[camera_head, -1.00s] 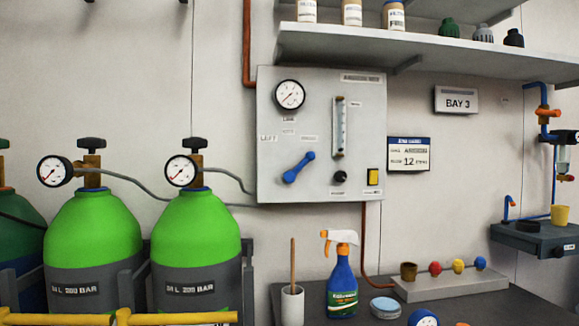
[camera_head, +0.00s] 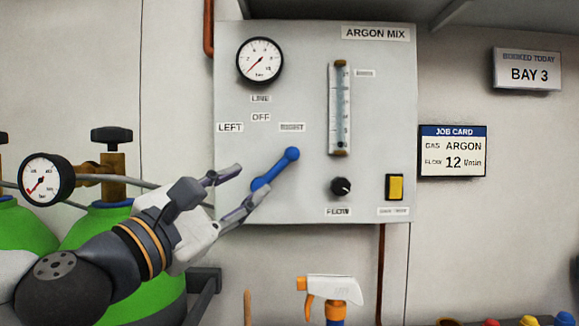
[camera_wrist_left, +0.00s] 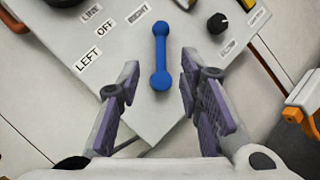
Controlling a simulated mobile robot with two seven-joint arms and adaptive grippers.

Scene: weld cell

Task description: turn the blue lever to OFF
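The blue lever (camera_head: 277,168) is on the grey gas panel (camera_head: 380,90). Its upper end slants up and right toward the RIGHT label (camera_head: 292,127), to the right of the OFF label (camera_head: 261,117). The LEFT label (camera_head: 229,127) is further left. My left gripper (camera_head: 250,180) is open at the lever's lower end, with one finger above-left and the other overlapping that end. In the left wrist view the lever (camera_wrist_left: 161,58) stands between and beyond the spread fingers (camera_wrist_left: 158,85); contact cannot be told. My right gripper is not in view.
A gauge (camera_head: 260,61), a flow tube (camera_head: 339,108), a black flow knob (camera_head: 340,187) and a yellow switch (camera_head: 395,187) share the panel. Green gas cylinders (camera_head: 88,225) stand left. A spray bottle (camera_head: 332,295) is below.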

